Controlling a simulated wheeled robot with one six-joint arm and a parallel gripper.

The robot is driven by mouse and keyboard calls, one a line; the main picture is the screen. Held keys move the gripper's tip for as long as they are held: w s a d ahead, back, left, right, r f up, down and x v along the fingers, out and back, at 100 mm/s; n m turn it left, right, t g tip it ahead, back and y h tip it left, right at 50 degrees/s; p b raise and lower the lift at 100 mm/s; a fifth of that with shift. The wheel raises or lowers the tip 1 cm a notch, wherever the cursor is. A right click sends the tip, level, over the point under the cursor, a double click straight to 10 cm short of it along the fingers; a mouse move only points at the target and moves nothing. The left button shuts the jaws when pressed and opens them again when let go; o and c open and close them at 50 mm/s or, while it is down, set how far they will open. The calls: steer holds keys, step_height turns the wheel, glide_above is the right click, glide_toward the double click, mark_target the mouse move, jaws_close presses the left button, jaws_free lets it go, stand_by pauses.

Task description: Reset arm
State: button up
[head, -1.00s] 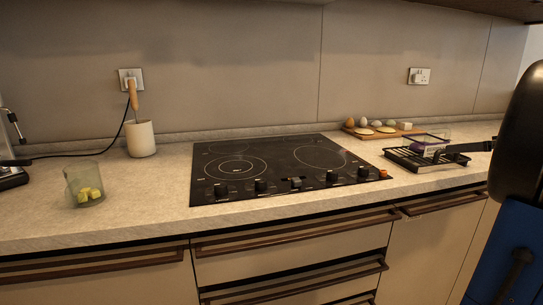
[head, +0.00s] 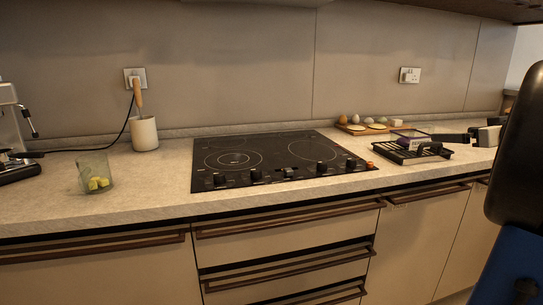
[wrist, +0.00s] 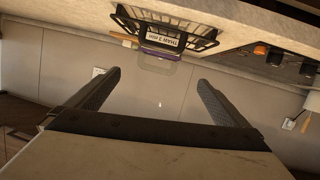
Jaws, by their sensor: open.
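My gripper (wrist: 157,92) shows in the wrist view with its two dark fingers wide apart. Nothing is between them; behind the gap is the plain wall. The wrist picture is upside down, with the counter along its top.
A black wire rack (head: 412,154) holding a purple-labelled box (head: 413,141) stands right of the black cooktop (head: 270,160). A glass with yellow pieces (head: 96,173) and a white pot (head: 144,134) stand left. Drawers (head: 280,250) line the front below.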

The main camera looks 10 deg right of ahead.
steer(key=w+a+r+m+h, duration=0.25)
steer(key=a+h, duration=0.35)
steer(key=a, duration=0.4)
steer(key=s+a+f+n+g+y, duration=0.1)
steer(key=s+a+f+g+y, duration=0.2)
steer(key=s+a+f, duration=0.9)
steer(key=s+a+f+n+g+y, duration=0.1)
steer(key=s+a+f+g+y, duration=0.2)
steer(key=s+a+f+g, duration=0.4)
steer(key=s+a+f, duration=0.6)
steer(key=a+f, duration=0.4)
steer(key=f, duration=0.1)
steer(key=shift+s+a+y, duration=0.25)
steer(key=shift+a+y, duration=0.1)
steer(key=shift+y, duration=0.05)
